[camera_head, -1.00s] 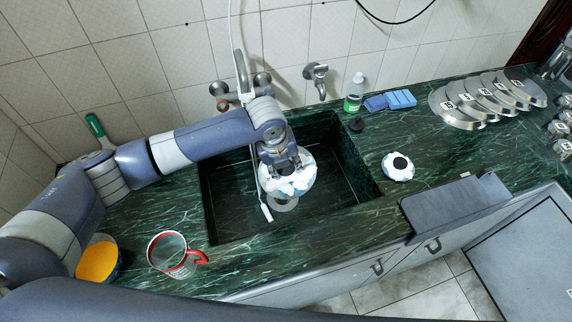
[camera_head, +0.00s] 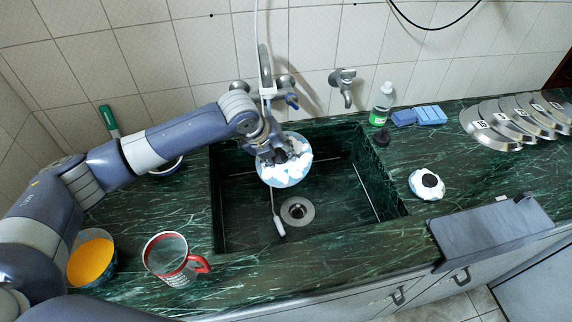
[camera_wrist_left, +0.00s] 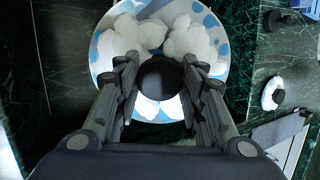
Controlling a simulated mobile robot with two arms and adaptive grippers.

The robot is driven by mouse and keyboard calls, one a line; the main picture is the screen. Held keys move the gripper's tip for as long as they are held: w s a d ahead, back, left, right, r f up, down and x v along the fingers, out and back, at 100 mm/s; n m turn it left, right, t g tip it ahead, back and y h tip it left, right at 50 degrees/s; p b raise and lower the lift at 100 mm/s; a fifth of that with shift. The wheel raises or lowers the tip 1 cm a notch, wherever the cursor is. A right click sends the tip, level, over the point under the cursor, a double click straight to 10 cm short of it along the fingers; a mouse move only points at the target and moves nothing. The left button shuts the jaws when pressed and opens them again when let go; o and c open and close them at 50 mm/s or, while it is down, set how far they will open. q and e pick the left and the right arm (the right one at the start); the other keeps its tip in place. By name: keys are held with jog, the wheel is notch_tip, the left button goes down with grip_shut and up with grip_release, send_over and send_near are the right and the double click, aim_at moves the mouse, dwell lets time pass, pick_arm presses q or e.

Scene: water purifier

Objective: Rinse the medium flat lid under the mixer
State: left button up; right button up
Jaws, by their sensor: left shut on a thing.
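The lid (camera_head: 285,177) is a round white and light-blue disc with white foam on top and a dark round knob. It is over the back left part of the sink. My left gripper (camera_head: 280,152) is shut on its knob from above. In the left wrist view the dark knob (camera_wrist_left: 160,78) sits between the fingers, with clumps of foam around it. The mixer (camera_head: 266,88) is on the wall behind the sink, with a valve on each side. Whether any water runs on the lid cannot be seen. My right gripper is not in view.
The dark green sink (camera_head: 340,205) has an open drain (camera_head: 297,210). A smaller foamy lid (camera_head: 427,184) lies on the counter to the right, near a second tap (camera_head: 343,88), a green bottle (camera_head: 381,104) and blue sponges (camera_head: 420,116). A red-rimmed mug (camera_head: 172,258) and bowl (camera_head: 92,258) stand left.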

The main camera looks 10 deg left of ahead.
pick_arm(q)
jog(key=shift+w+a, duration=0.95)
jog(key=shift+a, duration=0.05)
jog(key=shift+w+a, duration=1.15)
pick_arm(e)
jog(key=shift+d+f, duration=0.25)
pick_arm(q)
jog(key=shift+d, duration=0.1)
jog(key=shift+w+d, duration=0.35)
jog(key=shift+w, duration=0.1)
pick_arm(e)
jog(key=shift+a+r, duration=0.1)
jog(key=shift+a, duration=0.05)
pick_arm(q)
jog(key=shift+p, duration=0.3)
